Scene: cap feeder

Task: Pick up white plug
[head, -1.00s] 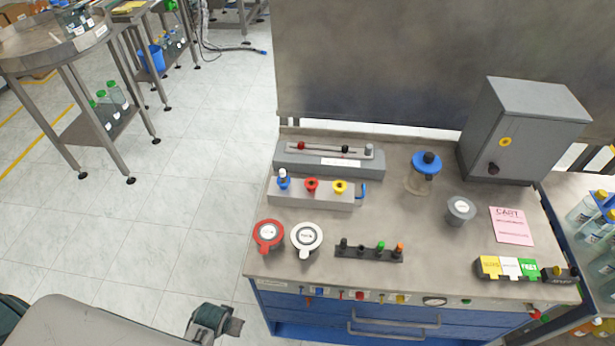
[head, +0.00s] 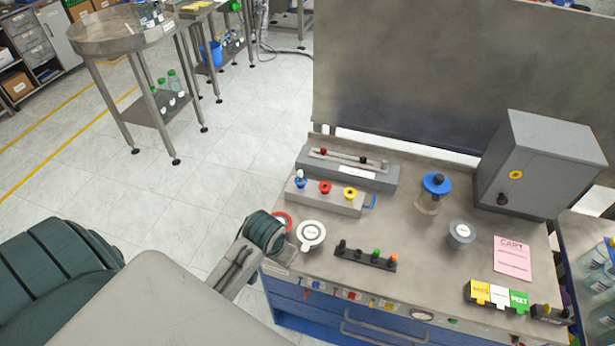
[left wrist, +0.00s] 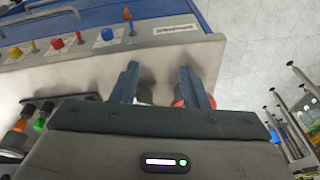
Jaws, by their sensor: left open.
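In the head view a small white-topped plug (head: 300,176) stands in the blue fitting at the left end of a grey block (head: 325,197). A round white lid-like piece (head: 311,234) lies flat on the bench, with a similar red one (head: 284,220) partly hidden behind my left arm. My left gripper (left wrist: 158,78) is open in the left wrist view, its two blue-grey fingers apart over the bench near its front edge. Slivers of white and red (left wrist: 181,102) show low by the fingers, mostly hidden by the gripper body. Nothing is held. My right gripper is not in view.
A dark strip with coloured plugs (head: 365,256) lies right of the white lid. A blue-topped jar (head: 432,194), a grey cup (head: 460,234) and a grey cabinet (head: 545,165) stand further right. The middle of the bench (head: 400,220) is clear.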

